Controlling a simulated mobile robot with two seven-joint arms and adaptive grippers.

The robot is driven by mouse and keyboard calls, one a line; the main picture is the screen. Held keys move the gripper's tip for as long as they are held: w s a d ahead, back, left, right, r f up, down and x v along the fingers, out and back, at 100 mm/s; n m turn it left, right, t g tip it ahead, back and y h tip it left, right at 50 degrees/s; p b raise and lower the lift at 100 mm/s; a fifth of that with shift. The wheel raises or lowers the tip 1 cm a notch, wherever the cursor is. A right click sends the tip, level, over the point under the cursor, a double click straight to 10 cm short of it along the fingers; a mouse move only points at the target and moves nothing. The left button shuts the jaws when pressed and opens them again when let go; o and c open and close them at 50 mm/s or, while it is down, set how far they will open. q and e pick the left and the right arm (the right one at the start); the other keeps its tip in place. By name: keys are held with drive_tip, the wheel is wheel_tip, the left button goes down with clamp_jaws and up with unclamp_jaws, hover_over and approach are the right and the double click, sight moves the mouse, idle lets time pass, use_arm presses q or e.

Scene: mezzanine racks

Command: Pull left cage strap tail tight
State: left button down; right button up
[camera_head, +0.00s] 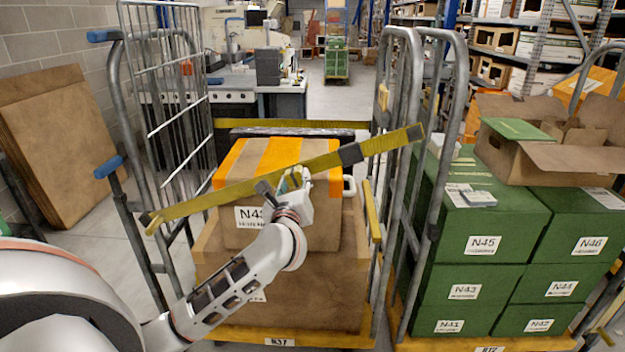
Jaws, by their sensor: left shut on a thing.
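The left cage (168,110) is a grey tubular roll cage holding stacked brown boxes. A yellow strap (220,193) slants across its front, low at the left post and high at the right post. A dark buckle (350,154) sits on the strap right of the middle. My left gripper (284,182) is at the strap, left of the buckle, in front of the upper box with orange bands (265,155). It is shut on the strap, though the hand hides the exact grip and the tail's end. My right gripper is not in view.
A second cage with green boxes (484,235) and an open carton (560,150) stands close at the right. Flat brown boards (60,145) lean on the left wall. A workbench (235,92) stands behind, with open aisle floor beyond.

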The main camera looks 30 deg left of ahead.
use_arm(q)
drive_tip(key=shift+s+a+f, duration=0.15)
drive_tip(key=shift+a+f, duration=0.1)
drive_tip(key=shift+a, duration=0.1)
drive_tip(key=c, duration=1.4)
unclamp_jaws()
drive_tip(key=shift+s+a, duration=0.1)
drive_tip(key=shift+c, duration=0.2)
drive_tip(key=shift+s+a, duration=0.1)
drive_tip(key=shift+r, duration=0.1)
drive_tip(key=shift+s+d, duration=0.1)
drive_tip(key=shift+d, duration=0.2)
drive_tip(key=v, duration=1.1)
drive_tip(key=shift+s+d, duration=0.15)
drive_tip(key=shift+s, duration=0.1)
